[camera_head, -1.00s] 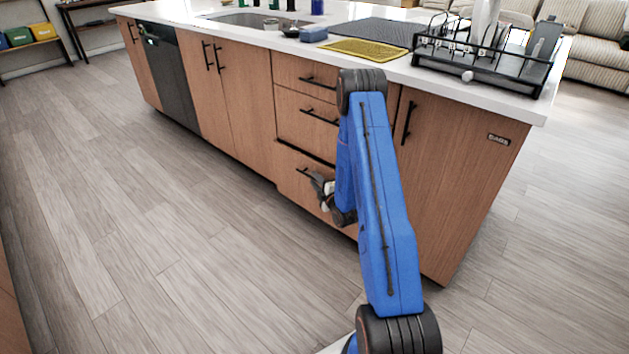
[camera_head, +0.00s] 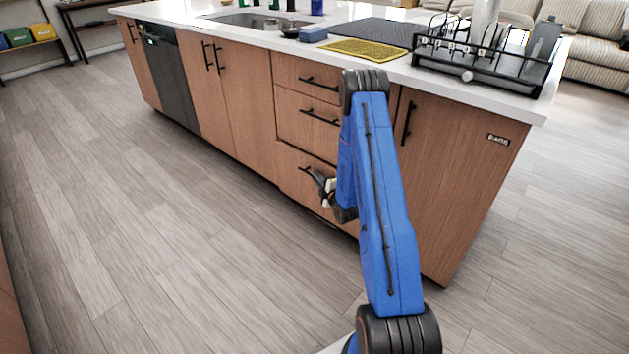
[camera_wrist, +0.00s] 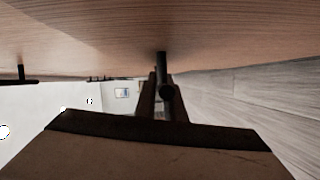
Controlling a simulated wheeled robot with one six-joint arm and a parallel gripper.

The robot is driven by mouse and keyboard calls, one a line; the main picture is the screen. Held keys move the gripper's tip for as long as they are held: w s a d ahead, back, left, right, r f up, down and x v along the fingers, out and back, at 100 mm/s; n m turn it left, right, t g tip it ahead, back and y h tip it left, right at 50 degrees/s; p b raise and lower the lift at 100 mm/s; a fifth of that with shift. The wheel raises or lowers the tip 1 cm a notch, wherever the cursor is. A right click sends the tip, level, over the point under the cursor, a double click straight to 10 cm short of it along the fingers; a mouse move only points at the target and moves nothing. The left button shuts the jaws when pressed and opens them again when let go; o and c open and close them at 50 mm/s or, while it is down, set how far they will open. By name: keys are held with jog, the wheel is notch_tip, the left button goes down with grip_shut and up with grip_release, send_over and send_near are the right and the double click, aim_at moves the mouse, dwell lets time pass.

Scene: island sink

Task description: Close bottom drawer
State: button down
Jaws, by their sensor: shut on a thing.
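The bottom drawer (camera_head: 290,170) is the lowest wooden front in the island's drawer column. Its front looks nearly flush with the cabinet, with only a thin dark line along its top edge; I cannot tell if it is fully shut. My gripper (camera_head: 321,183) is at the drawer front, shut on its black bar handle (camera_head: 305,169). In the wrist view the fingers (camera_wrist: 161,95) close around the dark handle (camera_wrist: 162,68), and the wooden drawer front (camera_wrist: 90,35) fills the top. My blue arm hides the right part of the drawer.
Two drawers with black handles are above, the middle drawer (camera_head: 300,115) directly over it. A cabinet door (camera_head: 460,160) stands to the right, and double doors (camera_head: 225,100) and a dishwasher (camera_head: 170,80) to the left. The wooden floor (camera_head: 150,230) in front is clear.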

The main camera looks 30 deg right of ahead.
jog(key=shift+w+d, duration=0.25)
jog(key=shift+d, duration=0.4)
jog(key=shift+w+d, duration=0.2)
jog(key=shift+d, duration=0.4)
jog(key=c, duration=1.8)
grip_release()
jog(key=shift+d, duration=0.15)
jog(key=shift+c, duration=0.2)
jog(key=s+r, duration=0.1)
jog(key=s, duration=1.6)
jog(key=shift+s+a, duration=0.15)
jog(key=shift+a, duration=0.2)
jog(key=shift+r, duration=0.1)
